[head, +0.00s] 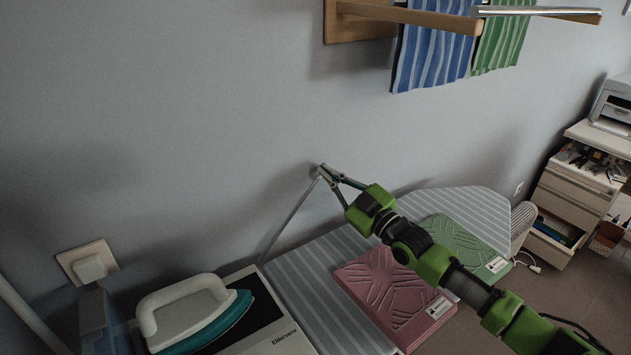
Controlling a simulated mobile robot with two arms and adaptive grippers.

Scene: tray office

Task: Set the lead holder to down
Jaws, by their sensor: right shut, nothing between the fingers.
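The lead holder (290,217) is a thin grey metal rod at the back left of the ironing board (320,282). It stands raised, slanting up and to the right in the head view. My right gripper (323,171) is at its upper end, with the fingertips close to the tip or touching it; I cannot tell which. The fingers are shut with nothing held between them. My right arm comes in from the lower right, over the board. My left gripper is not in view.
A white and teal iron (196,312) rests at the board's left end. A wall rack (415,16) with striped towels hangs above. Drawers (575,195) stand at right, some open.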

